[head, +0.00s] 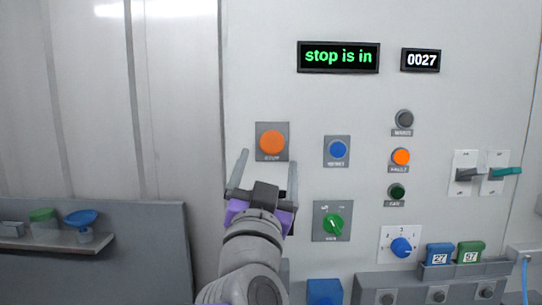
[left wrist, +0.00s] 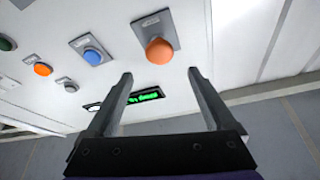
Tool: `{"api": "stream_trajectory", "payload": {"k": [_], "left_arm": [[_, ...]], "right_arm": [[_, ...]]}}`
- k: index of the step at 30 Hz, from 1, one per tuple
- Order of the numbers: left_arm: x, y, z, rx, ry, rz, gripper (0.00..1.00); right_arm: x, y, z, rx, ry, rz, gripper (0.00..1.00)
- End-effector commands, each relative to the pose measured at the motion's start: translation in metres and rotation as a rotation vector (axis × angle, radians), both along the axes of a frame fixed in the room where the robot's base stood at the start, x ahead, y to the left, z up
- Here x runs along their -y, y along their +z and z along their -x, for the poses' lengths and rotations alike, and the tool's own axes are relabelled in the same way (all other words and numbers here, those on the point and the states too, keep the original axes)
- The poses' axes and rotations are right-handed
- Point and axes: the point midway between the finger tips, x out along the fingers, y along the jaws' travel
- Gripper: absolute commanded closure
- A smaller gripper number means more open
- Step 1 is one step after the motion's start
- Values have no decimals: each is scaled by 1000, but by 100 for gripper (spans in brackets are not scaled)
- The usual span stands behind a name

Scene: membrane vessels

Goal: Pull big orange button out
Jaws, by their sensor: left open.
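The big orange button (head: 272,142) sits on a grey square plate labelled STOP on the upright panel. It also shows in the left wrist view (left wrist: 159,50), standing out from its plate as a rounded cap. A display (head: 338,57) above reads "stop is in" in green. My left gripper (head: 267,170) is open and empty, its fingers spread just below and to either side of the button in the head view. In the left wrist view the button lies beyond the fingertips, apart from them. My right gripper is not in view.
Right of the STOP plate is a blue button (head: 338,150), with a green rotary knob (head: 334,224) below it. Further right are an orange fault lamp (head: 400,157), two levers (head: 468,174) and a blue knob (head: 401,247). A shelf (head: 55,240) with small vessels stands at left.

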Motion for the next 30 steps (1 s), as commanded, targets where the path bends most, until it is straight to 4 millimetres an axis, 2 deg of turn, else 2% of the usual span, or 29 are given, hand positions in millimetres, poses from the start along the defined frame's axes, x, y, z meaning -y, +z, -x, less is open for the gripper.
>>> {"api": "stream_trajectory", "payload": {"k": [3,7,17,20,23,26,30], "left_arm": [[-1,-7,16,-2,-2,1,12],[-3,-10,24,0,0,1,12],[-3,-10,26,0,0,0,12],[-2,-20,24,-19,-20,-5,12],[1,-55,19,-88,-82,-18,12],[0,-120,17,-231,-165,-36,12],[-16,-227,26,-492,-229,-38,12]], "right_arm": [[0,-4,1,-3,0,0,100],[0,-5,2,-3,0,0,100],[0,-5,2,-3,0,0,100],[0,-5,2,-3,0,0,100],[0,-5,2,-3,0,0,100],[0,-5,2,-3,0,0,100],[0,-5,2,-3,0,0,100]]}}
